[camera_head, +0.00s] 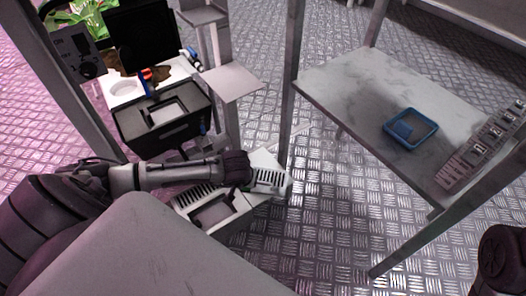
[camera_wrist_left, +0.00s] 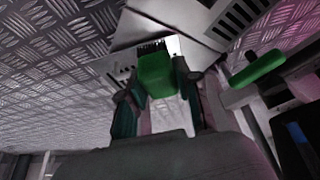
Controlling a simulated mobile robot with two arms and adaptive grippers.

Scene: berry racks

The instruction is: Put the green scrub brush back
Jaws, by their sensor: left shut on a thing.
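The green scrub brush (camera_wrist_left: 155,73) shows in the left wrist view as a green block with dark bristles at its far end. My left gripper (camera_wrist_left: 157,84) is shut on it, with one finger on each side. In the head view my left gripper (camera_head: 238,168) is over a pale slotted box (camera_head: 212,207) on the floor side of the racks; the brush cannot be made out there. A second green bar-shaped thing (camera_wrist_left: 257,68) shows at the right in the wrist view, apart from the gripper.
A grey rack shelf (camera_head: 345,92) at the right bears a blue tray (camera_head: 411,143) and a grey slotted strip (camera_head: 484,145). A black box (camera_head: 165,130) and a dark screen stand at the upper left. Patterned metal floor is open in the middle.

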